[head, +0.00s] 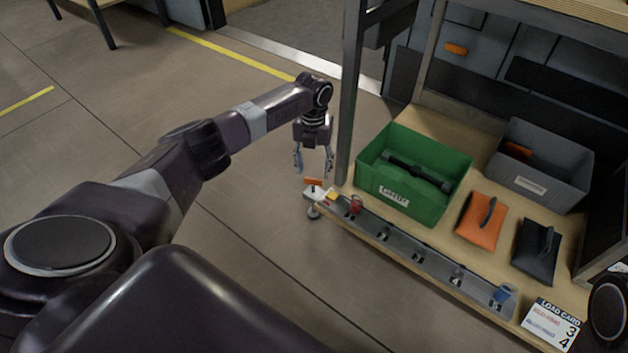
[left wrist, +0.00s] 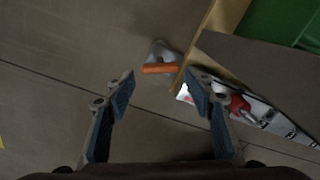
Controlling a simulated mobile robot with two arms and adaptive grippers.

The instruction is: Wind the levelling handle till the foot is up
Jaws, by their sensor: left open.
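The levelling handle is a small orange bar (head: 313,181) at the near left corner of the shelf unit. Below it a small grey foot (head: 313,212) shows near the floor; I cannot tell whether it touches. My left gripper (head: 313,166) points down just above the handle, open and empty. In the left wrist view the orange bar (left wrist: 159,69) lies ahead of and between the open fingertips (left wrist: 160,82), apart from them, with a grey round part behind it. My right gripper is not in view.
A dark upright post (head: 350,90) stands close right of my left gripper. The shelf holds a green crate (head: 440,212), a grey bin (head: 575,200), and orange (head: 474,226) and black pouches (head: 530,262). A red item (head: 356,205) sits on the numbered front rail. Floor at left is clear.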

